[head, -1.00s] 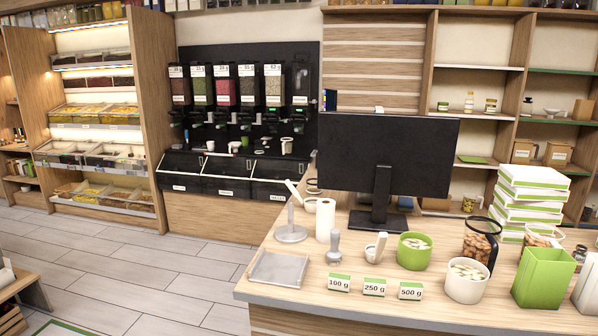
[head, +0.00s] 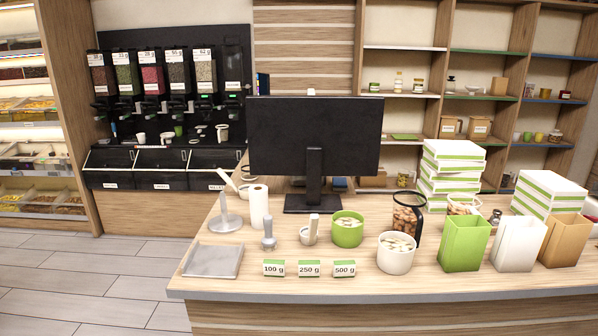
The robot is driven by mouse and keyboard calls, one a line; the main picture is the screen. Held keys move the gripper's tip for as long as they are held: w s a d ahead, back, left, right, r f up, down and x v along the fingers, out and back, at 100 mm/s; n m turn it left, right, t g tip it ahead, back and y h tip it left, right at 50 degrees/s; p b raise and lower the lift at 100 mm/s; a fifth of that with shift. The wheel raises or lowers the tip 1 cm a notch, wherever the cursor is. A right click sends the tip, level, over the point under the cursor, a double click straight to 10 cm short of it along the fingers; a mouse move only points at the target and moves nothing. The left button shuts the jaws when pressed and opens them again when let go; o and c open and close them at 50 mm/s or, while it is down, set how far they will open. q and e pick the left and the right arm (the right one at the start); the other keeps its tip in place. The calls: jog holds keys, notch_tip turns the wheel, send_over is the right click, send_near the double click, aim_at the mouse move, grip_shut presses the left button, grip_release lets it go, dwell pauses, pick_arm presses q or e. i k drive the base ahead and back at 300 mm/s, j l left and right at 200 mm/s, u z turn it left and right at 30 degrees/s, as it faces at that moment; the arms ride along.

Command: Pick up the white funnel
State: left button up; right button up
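A small white, wide-topped piece that may be the white funnel (head: 473,90) sits on the green-edged shelf at the back right, between a dark-topped jar and a tan box. It is too small to tell its shape for sure. Small white cup-like pieces (head: 222,133) also stand on the ledge under the dispensers at the back left. Neither of my grippers is in view.
The wooden counter (head: 225,285) fills the front. It holds a monitor (head: 315,130), a metal tray (head: 213,260), a green bowl (head: 347,232), a white bowl (head: 396,254), price cards, bins (head: 466,245) and stacked boxes (head: 452,175). Tiled floor (head: 80,275) is clear at left.

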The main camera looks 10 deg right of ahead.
aim_at(167, 136)
jog(key=i+j+u, duration=0.25)
jog(key=u, duration=0.15)
jog(key=i+j+u, duration=0.5)
jog(key=u, duration=0.25)
jog(key=i+j+u, duration=0.2)
jog(key=i+u, duration=0.15)
jog(key=i, duration=0.2)
jog(key=i+u, duration=0.35)
jog(key=i, duration=0.25)
jog(key=i+l+z, duration=0.1)
jog(key=i+z, duration=0.9)
jog(key=z, duration=0.15)
jog(key=i+j+z, duration=0.15)
jog(key=i+z, duration=0.2)
jog(key=i+l+z, duration=0.15)
jog(key=i+z, duration=0.2)
jog(key=i, duration=0.45)
jog(key=i+z, duration=0.4)
jog(key=i, duration=0.4)
jog(key=i+l+u, duration=0.1)
jog(key=i+u, duration=0.15)
jog(key=i, duration=1.45)
